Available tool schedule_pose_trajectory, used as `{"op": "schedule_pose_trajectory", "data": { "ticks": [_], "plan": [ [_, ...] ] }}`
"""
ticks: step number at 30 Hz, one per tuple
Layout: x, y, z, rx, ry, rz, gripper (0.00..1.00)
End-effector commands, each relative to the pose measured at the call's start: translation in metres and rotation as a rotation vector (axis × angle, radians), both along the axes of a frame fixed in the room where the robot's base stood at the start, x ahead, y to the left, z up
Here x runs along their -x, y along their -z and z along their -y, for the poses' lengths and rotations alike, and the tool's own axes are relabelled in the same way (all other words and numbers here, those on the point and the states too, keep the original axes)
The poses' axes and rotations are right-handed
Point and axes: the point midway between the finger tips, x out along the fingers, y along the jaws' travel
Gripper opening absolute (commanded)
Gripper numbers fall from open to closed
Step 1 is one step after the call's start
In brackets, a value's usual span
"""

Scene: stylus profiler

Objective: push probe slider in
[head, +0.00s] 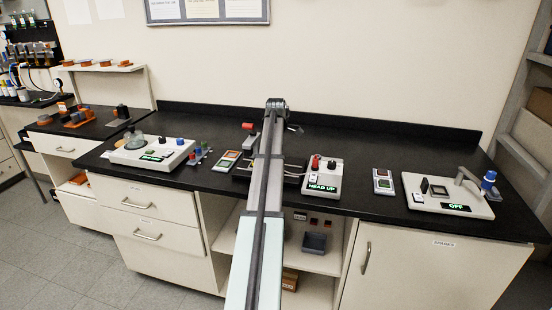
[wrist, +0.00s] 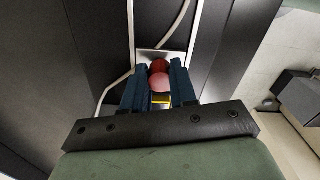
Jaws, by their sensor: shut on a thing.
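In the wrist view my gripper (wrist: 160,66) has its two dark blue fingers shut on a round red knob (wrist: 161,84), which looks like the probe slider's handle. The knob sits between the fingers over a narrow pale strip, with a small yellow piece just below it. In the head view the profiler stands at the middle of the bench, with a white control box (head: 322,178) reading "HEAD UP". My arm crosses in front of the profiler, hiding its slider and my gripper there.
A white unit with a glass dish (head: 150,150) stands to the left. Another unit reading "OFF" (head: 447,195) stands to the right. Small framed samples (head: 383,181) lie between the units. A pale cable (wrist: 112,88) runs beside my fingers. Black bench (head: 430,150) is clear at the back right.

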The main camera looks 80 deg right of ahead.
Motion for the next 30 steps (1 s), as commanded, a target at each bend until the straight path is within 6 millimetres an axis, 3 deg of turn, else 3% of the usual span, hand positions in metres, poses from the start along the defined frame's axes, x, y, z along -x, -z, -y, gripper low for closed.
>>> {"op": "schedule_pose_trajectory", "data": {
  "ticks": [5, 17, 25, 30],
  "plan": [
    [0.000, 0.000, 0.000, 0.000, 0.000, 0.000, 0.01],
    [-0.002, 0.000, 0.000, -0.001, 0.000, 0.000, 0.00],
    [-0.035, 0.000, 0.001, -0.001, -0.003, 0.000, 0.00],
    [-0.043, 0.000, 0.000, 0.000, -0.001, 0.001, 0.00]
  ]
}}
